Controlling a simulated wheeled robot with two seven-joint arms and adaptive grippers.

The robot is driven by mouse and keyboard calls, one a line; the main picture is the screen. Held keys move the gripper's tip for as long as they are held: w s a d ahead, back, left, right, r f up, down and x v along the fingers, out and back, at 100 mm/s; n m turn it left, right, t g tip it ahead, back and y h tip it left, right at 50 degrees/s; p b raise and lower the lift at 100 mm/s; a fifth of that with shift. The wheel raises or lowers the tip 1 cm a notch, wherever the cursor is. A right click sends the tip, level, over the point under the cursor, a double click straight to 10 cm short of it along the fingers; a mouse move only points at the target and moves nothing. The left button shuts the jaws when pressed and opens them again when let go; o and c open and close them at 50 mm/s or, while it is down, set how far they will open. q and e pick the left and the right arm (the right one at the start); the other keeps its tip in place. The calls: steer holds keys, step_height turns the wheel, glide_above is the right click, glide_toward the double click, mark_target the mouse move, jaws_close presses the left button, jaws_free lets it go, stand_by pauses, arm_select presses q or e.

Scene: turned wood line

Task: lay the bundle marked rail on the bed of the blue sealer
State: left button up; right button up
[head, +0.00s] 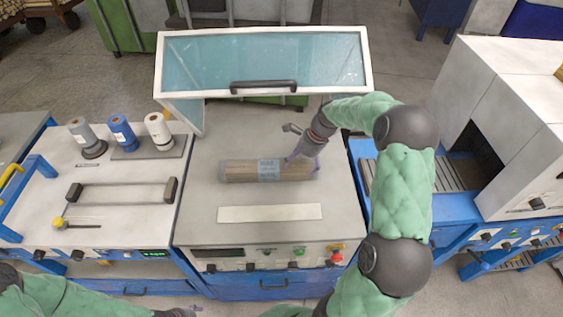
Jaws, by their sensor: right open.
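A bundle of brown wooden sticks (240,171) with a pale blue band around its middle lies flat, left to right, on the grey bed (205,205) of the blue sealer (262,281). The writing on the band is too small to read. The sealer's lid (200,62), a white frame with a clear bluish pane, stands raised behind the bed. My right gripper (301,162) is open at the right part of the bundle, and its purple fingertips overlap the bundle's back edge. I cannot tell whether they touch it. My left gripper (192,309) barely shows at the bottom edge.
A white strip (270,213) lies on the bed in front of the bundle. To the left, a bench (130,222) holds grey, blue and white rolls (121,132) and a bar frame. To the right stands a white-hooded machine (520,130) with a roller infeed.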

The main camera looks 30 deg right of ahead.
mark_target(303, 167)
steer(key=shift+s+d, duration=0.45)
steer(key=shift+d, duration=0.25)
steer(key=shift+s+d, duration=0.4)
steer(key=shift+d, duration=0.3)
